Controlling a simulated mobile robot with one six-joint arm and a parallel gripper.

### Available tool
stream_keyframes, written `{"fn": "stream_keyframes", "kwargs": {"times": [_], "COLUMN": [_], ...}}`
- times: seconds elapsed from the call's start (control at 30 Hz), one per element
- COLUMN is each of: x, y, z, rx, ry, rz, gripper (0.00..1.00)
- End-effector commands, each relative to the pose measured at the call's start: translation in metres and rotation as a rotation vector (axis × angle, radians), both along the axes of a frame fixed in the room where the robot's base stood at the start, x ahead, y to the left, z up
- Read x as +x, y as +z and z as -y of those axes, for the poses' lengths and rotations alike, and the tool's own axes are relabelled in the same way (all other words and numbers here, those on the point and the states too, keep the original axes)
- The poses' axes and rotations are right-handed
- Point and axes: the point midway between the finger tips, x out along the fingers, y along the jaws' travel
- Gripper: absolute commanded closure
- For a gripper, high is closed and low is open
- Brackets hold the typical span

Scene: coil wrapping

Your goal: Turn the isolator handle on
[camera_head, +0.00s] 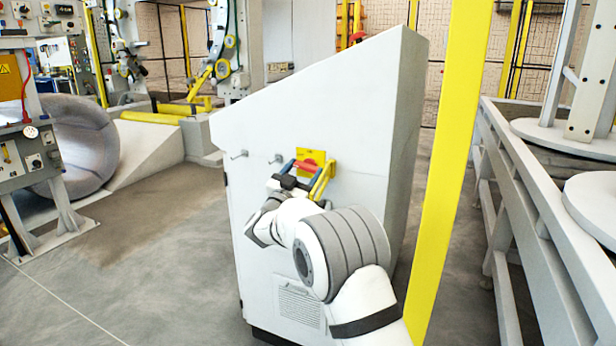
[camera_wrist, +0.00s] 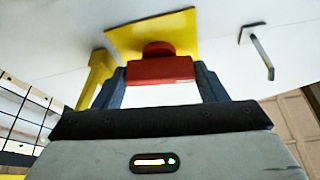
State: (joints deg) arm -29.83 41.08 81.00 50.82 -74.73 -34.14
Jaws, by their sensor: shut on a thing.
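The red isolator handle (camera_wrist: 160,70) sits on a yellow plate (camera_wrist: 125,42) on the pale cabinet face in the wrist view. It also shows in the head view as a small red bar (camera_head: 305,165) in front of the yellow plate (camera_head: 312,155). My gripper (camera_wrist: 160,82) has its two dark blue fingers on either side of the red handle and is shut on it. In the head view my gripper (camera_head: 299,170) reaches the cabinet front from below. The fingers partly cover the handle's ends.
The white cabinet (camera_head: 310,90) has a sloped top. A yellow bar handle (camera_head: 323,180) is close beside my gripper. A metal hook (camera_wrist: 262,56) sticks out nearby. A yellow post (camera_head: 450,150) and a grey conveyor frame (camera_head: 530,190) stand at right. Floor at left is open.

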Motion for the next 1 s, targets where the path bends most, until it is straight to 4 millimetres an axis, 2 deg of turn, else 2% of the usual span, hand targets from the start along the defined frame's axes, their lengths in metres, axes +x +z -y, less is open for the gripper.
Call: {"fn": "stream_keyframes", "kwargs": {"times": [0.03,1.0], "x": [0.0005,0.0017], "y": [-0.0043,0.0022], "z": [0.0026,0.0005], "rx": [0.041,0.900], "ry": [-0.007,-0.009], "rz": [0.013,0.326], "gripper": [0.57,0.57]}}
